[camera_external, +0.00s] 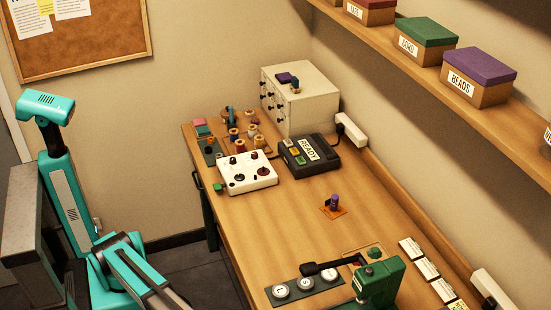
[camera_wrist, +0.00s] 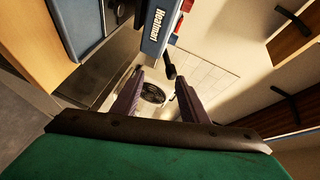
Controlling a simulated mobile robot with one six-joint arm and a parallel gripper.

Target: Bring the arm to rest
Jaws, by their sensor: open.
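My gripper (camera_wrist: 161,78) shows in the wrist view as two dark fingers, spread apart with a clear gap. I see nothing held between them. Beyond the gap lie a pale surface and a dark round shape (camera_wrist: 152,94), apparently farther off. In the outside view my teal arm (camera_external: 115,265) is folded low at the left, off the left side of the table (camera_external: 265,235). Its far end runs toward the bottom edge, and I cannot make out the fingers there.
A white control box (camera_external: 248,181), a black READY box (camera_external: 322,168), a drawer cabinet (camera_external: 315,105) and spools crowd the table's far end. A green press (camera_external: 380,282) stands near the front. A shelf (camera_external: 410,65) with boxes runs above. The table's middle is mostly clear.

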